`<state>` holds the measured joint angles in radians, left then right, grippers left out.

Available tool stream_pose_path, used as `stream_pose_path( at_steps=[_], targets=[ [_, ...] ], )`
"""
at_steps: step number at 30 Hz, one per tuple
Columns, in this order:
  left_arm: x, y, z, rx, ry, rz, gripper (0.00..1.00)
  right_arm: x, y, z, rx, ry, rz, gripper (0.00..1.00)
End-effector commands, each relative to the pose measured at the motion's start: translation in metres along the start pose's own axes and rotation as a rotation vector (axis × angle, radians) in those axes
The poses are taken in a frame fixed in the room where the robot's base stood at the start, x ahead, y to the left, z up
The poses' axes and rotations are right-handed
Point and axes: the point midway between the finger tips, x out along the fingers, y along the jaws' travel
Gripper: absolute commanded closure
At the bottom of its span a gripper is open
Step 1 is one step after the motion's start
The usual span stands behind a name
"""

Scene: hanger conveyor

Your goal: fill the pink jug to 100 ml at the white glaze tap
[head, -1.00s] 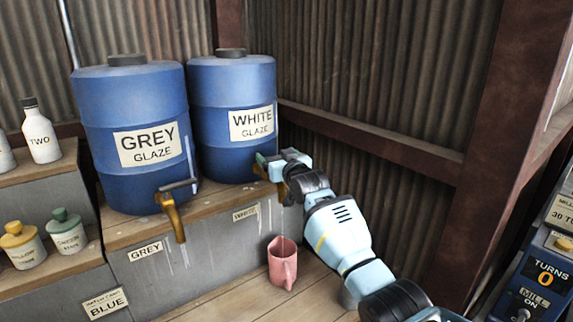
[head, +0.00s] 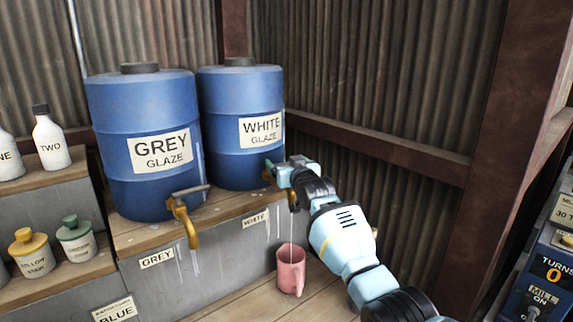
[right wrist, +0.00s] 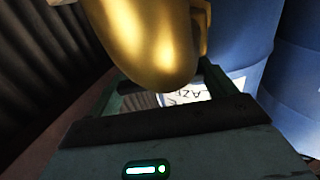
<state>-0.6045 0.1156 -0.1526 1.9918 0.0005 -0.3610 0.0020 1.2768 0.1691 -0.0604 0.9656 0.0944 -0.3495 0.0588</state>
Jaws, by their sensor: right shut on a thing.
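The pink jug (head: 291,272) stands upright on the wooden ledge, below the white glaze tap, with its handle toward me. My right gripper (head: 273,172) is at the tap of the blue WHITE GLAZE drum (head: 235,105), shut on the tap's handle, which it mostly hides. The brass tap (right wrist: 150,45) fills the upper part of the right wrist view. A thin pale line runs down from below the gripper toward the jug's mouth and looks like running glaze. The level inside the jug cannot be read. My left gripper is out of view.
The GREY GLAZE drum (head: 115,105) with its brass tap (head: 183,218) stands to the left. Bottles and lidded jars (head: 76,240) stand on the left shelves. A mill control panel (head: 548,275) is at the far right. Corrugated walls close off the back.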

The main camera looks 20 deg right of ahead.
Motion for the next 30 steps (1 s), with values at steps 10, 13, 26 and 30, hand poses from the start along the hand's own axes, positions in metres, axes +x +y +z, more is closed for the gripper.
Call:
stream_pose_path(
  at_steps=[10,13,26,30],
  targets=[
    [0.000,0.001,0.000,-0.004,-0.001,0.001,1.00,0.000,0.000,0.000,-0.002,0.000,0.000,0.00],
    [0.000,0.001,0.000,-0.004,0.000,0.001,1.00,-0.001,0.000,0.000,-0.001,0.001,0.000,0.00],
    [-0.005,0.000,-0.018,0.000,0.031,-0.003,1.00,-0.041,0.001,-0.003,-0.001,0.005,0.000,0.00],
    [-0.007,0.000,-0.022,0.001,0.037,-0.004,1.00,-0.057,0.001,-0.002,-0.003,0.004,0.001,0.00]
  ],
)
